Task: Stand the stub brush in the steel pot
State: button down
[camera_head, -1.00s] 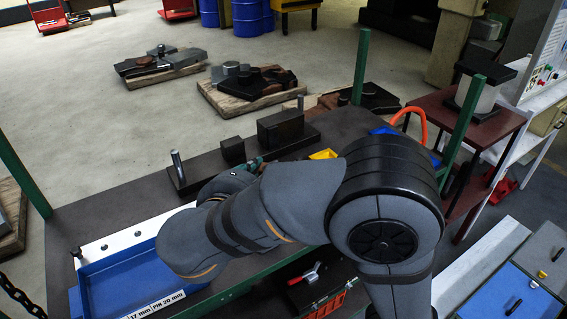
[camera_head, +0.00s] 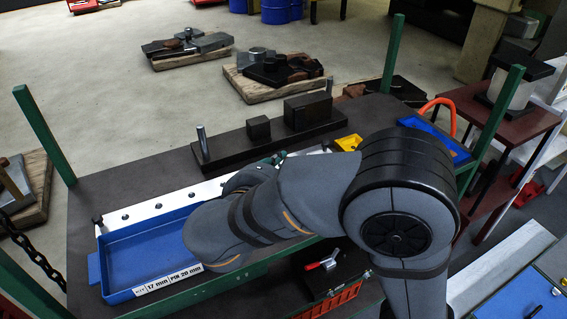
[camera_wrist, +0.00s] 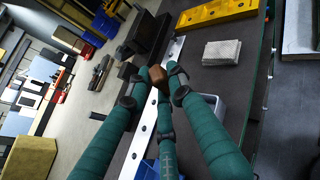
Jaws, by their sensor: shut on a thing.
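My gripper (camera_wrist: 160,82) has teal fingers, which reach forward in the wrist view and close around a small brown piece (camera_wrist: 157,74), seemingly part of the stub brush. The rest of that piece is hidden by the fingers. In the head view my gripper (camera_head: 277,159) shows only as a bit of teal beyond my forearm, above the bench near the white strip. I cannot make out the steel pot for certain; a grey container (camera_wrist: 211,100) is partly hidden behind the right finger in the wrist view.
A blue tray (camera_head: 112,280) lies at the bench's front left, beside a white strip with holes (camera_head: 147,211). A dark fixture (camera_head: 222,152) with blocks and upright pins stands behind. Green posts (camera_head: 45,135) rise at the corners.

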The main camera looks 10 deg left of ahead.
jog(key=shift+f+b, duration=2.45)
jog(key=shift+f, duration=1.35)
jog(key=c, duration=1.5)
grip_release()
jog(key=shift+o, duration=0.2)
jog(key=v, duration=1.2)
jog(key=shift+w, duration=0.1)
